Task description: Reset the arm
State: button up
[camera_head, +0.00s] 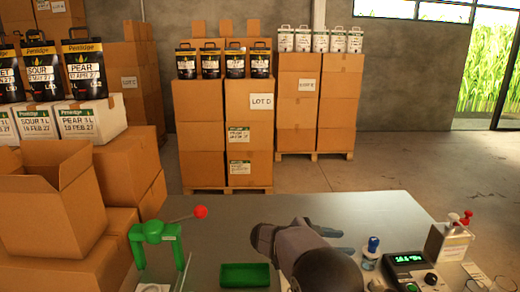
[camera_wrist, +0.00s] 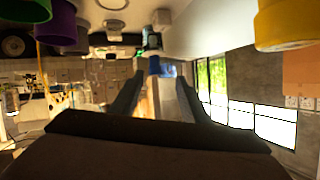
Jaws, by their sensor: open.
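My gripper (camera_head: 345,243) is over the grey table (camera_head: 390,212), at the end of my dark arm, with its fingers pointing right. The wrist view also shows my gripper (camera_wrist: 160,82), its two dark fingers apart with nothing between them. A blue-capped bottle (camera_head: 371,254) stands just right of the fingertips in the head view, apart from them. The wrist view looks upside down, with the table surface along the top.
A green press (camera_head: 157,240) with a red-knobbed lever and a green tray (camera_head: 245,275) are left of my arm. A scale (camera_head: 408,262) and a box with pump bottles (camera_head: 448,242) are right. Cartons (camera_head: 55,205) crowd the left edge. The table's back is clear.

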jog(key=w+a+r+n+t+y+p, duration=0.3)
jog(key=w+a+r+n+t+y, duration=0.25)
jog(key=a+r+t+y, duration=0.2)
jog(key=s+a+f+n+g+y+p, duration=0.15)
jog(key=s+a+f+n+y, duration=0.25)
jog(key=s+a+n+y, duration=0.4)
jog(key=s+d+f+n+g+h, duration=0.1)
jog(key=s+d+f+g, duration=0.1)
jog(key=s, duration=0.8)
jog(key=s+d+f+n+g+h, duration=0.1)
jog(key=s+f+g, duration=0.4)
jog(key=s, duration=0.5)
jog(key=s+d+f+n+g+h+b, duration=0.1)
jog(key=s+d+f+g, duration=0.2)
jog(key=s, duration=0.7)
jog(key=shift+s+f+g, duration=0.2)
jog(key=shift+f+g, duration=0.1)
jog(key=shift+f, duration=0.65)
jog(key=shift+o, duration=0.4)
jog(key=shift+a, duration=0.1)
